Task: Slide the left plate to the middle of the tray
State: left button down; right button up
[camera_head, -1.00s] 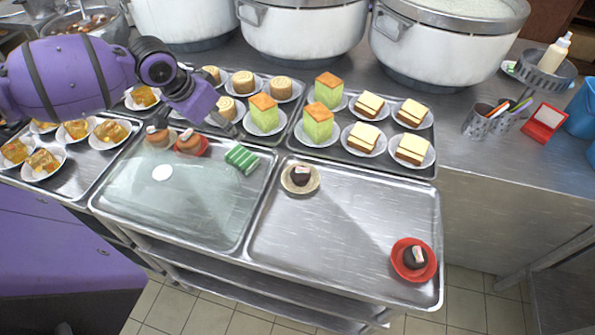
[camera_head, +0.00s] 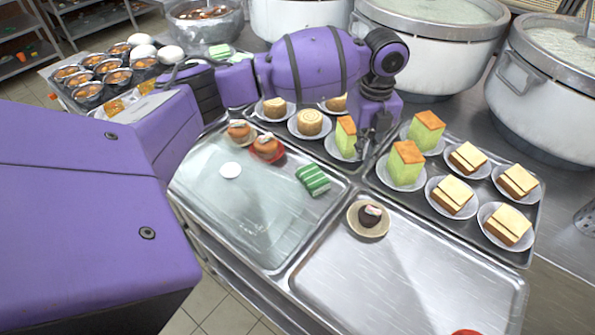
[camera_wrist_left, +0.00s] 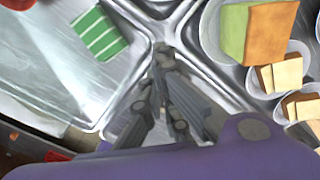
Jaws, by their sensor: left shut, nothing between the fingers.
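A red plate (camera_head: 467,332) is cut off by the bottom edge of the head view. My left gripper (camera_head: 368,147) is shut and empty. It is behind the left plate, near the green cakes, and apart from that plate. In the left wrist view the closed fingers (camera_wrist_left: 163,58) show over the meeting tray rims; the left plate is not seen there. My right gripper is not in view.
Green cakes (camera_head: 405,163) and sandwiches (camera_head: 452,196) on white plates fill the trays behind. A green striped packet (camera_head: 312,180) and two brown buns (camera_head: 265,147) lie in the left front tray (camera_head: 235,213). Large pots (camera_head: 436,40) stand at the back. The right front tray's middle is bare.

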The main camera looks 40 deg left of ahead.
aim_at(369, 216)
pick_arm(q)
notch_tip(369, 216, down, 9)
jog(key=shift+s+d+f, duration=0.1)
jog(key=shift+f, duration=0.05)
jog(key=shift+s+d+p, duration=0.5)
jog(key=shift+s+d, duration=0.4)
jog(key=shift+d, duration=0.15)
jog(key=shift+s+d+f, duration=0.1)
jog(key=shift+s+d, duration=0.15)
jog(key=shift+s+d+f, duration=0.1)
jog(key=shift+s+d, duration=0.05)
jog(key=shift+f, duration=0.1)
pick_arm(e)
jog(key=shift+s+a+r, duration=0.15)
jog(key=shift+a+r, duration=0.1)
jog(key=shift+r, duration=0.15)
